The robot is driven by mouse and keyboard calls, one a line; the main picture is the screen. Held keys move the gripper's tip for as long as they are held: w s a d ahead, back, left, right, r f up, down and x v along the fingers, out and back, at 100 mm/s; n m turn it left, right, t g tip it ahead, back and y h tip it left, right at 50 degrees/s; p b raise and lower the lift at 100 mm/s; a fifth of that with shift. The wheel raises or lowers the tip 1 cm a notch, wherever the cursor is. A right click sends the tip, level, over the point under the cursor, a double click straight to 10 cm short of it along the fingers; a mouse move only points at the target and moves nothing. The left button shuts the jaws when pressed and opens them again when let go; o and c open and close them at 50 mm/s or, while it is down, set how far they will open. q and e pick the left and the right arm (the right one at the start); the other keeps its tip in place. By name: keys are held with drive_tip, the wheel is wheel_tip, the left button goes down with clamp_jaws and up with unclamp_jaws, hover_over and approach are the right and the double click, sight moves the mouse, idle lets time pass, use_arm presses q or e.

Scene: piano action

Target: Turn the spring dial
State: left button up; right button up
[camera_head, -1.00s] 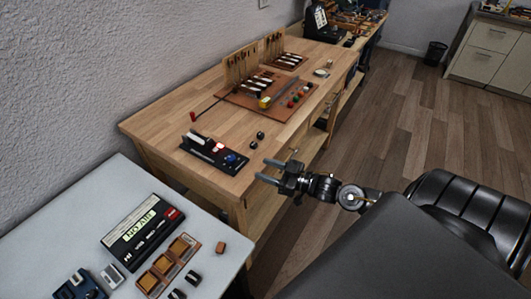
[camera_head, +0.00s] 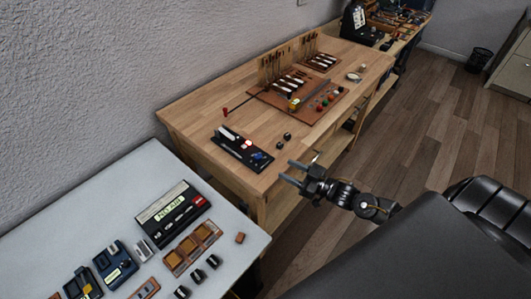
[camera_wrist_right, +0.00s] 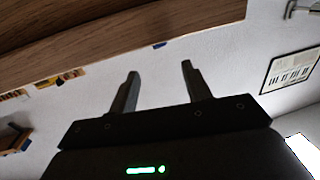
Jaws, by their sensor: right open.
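A black device (camera_head: 232,143) with a white lever and a small blue knob (camera_head: 258,156) lies near the front left corner of the wooden workbench. The blue knob may be the spring dial; it is too small to tell. My right gripper (camera_head: 289,172) is open and empty, off the bench's front edge, to the right of the device and apart from it. In the right wrist view its two fingers (camera_wrist_right: 160,72) are spread with nothing between them, below a wooden edge. The device does not show there. My left gripper is not in view.
Two black knobs (camera_head: 283,137) stand right of the device. A brown board (camera_head: 270,97) with tools lies farther back. A pale table (camera_head: 60,220) at lower left bears a display box (camera_head: 172,214) and several small parts. A framed keyboard picture (camera_wrist_right: 290,70) hangs on the wall.

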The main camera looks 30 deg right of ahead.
sight(261, 158)
drive_tip(key=p+x, duration=0.2)
drive_tip(key=x, duration=0.8)
drive_tip(key=shift+w+a+f+p, duration=0.15)
drive_tip(key=shift+w+p, duration=0.2)
drive_tip(key=c, duration=1)
drive_tip(key=shift+s+a+r+m+t+h+p, duration=0.1)
drive_tip(key=shift+a+m+t+h+p, duration=0.1)
drive_tip(key=shift+m+h+p, duration=0.2)
drive_tip(key=shift+a+r+m+t+h+p, duration=0.1)
drive_tip(key=shift+m+t+h+p, duration=0.15)
drive_tip(key=shift+h, duration=0.25)
drive_tip(key=shift+f+m+t+h, duration=0.1)
drive_tip(key=shift+m+t+h, duration=0.15)
drive_tip(key=shift+m+h, duration=0.5)
drive_tip(key=shift+h, duration=0.25)
